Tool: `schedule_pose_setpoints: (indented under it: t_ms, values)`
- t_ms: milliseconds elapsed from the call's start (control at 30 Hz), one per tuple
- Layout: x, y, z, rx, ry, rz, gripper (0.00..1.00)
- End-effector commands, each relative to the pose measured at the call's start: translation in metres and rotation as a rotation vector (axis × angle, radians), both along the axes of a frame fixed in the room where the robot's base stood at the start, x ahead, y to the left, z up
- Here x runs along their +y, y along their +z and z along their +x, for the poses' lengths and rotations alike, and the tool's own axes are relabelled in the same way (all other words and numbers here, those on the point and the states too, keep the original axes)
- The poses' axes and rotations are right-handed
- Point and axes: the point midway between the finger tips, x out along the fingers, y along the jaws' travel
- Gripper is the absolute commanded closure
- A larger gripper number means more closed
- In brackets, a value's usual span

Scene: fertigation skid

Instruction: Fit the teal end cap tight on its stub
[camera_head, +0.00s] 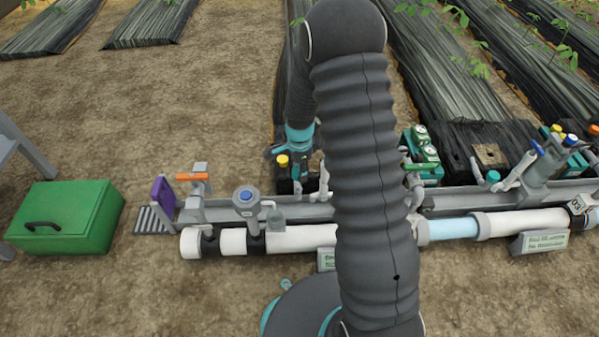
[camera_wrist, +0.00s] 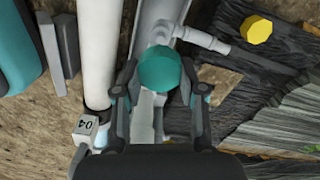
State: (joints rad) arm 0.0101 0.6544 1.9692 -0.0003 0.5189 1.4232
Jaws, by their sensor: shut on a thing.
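In the wrist view the teal end cap (camera_wrist: 158,68) sits between the fingertips of my gripper (camera_wrist: 160,85), which is shut on it. Only its rounded face shows; its far side is hidden. A light grey pipe fitting with a side branch (camera_wrist: 205,42) lies just beyond the cap, to the upper right. I cannot tell whether the cap touches a stub, or which stub is its own. In the head view my arm covers the middle of the skid, and the cap in my gripper cannot be made out.
A long white pipe (camera_wrist: 97,45) runs left of my gripper, with a tag marked 04 (camera_wrist: 88,127). A yellow cap (camera_wrist: 257,30) is at upper right. In the head view a green box (camera_head: 68,218) stands left of the skid rail (camera_head: 320,207). Bare soil lies in front.

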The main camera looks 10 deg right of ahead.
Motion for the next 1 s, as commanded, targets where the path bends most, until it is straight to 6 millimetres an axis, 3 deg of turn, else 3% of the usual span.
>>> schedule_pose_setpoints:
  t_ms: [267,1000]
  values:
    - [0.0002,0.0008,0.0016,-0.001,0.112,0.0,0.78]
    - [0.0028,-0.0039,0.005,-0.001,0.939,0.0,0.78]
